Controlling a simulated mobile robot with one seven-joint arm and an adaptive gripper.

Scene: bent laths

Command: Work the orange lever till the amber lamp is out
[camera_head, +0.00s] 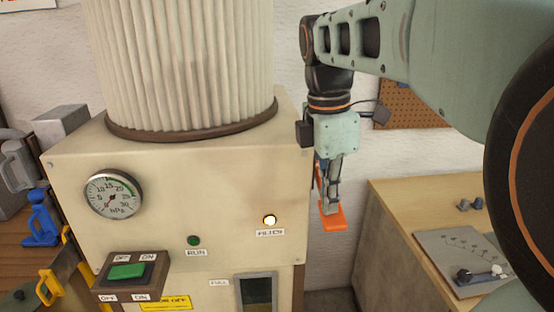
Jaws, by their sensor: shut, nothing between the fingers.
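The orange lever (332,222) is at the right side of the beige machine, with a flat orange end and a narrow orange strip rising behind my gripper. My gripper (331,208) points down, shut and empty, right above or against the lever's flat end; I cannot tell whether they touch. The gripper hides part of the lever.
The beige machine (130,170) carries a pleated filter (185,60), a round gauge (113,194), a dark green RUN lamp (194,241) and a green switch (127,271). A wooden bench (395,215) with a grey panel (440,245) stands at the right. A gap separates bench and machine.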

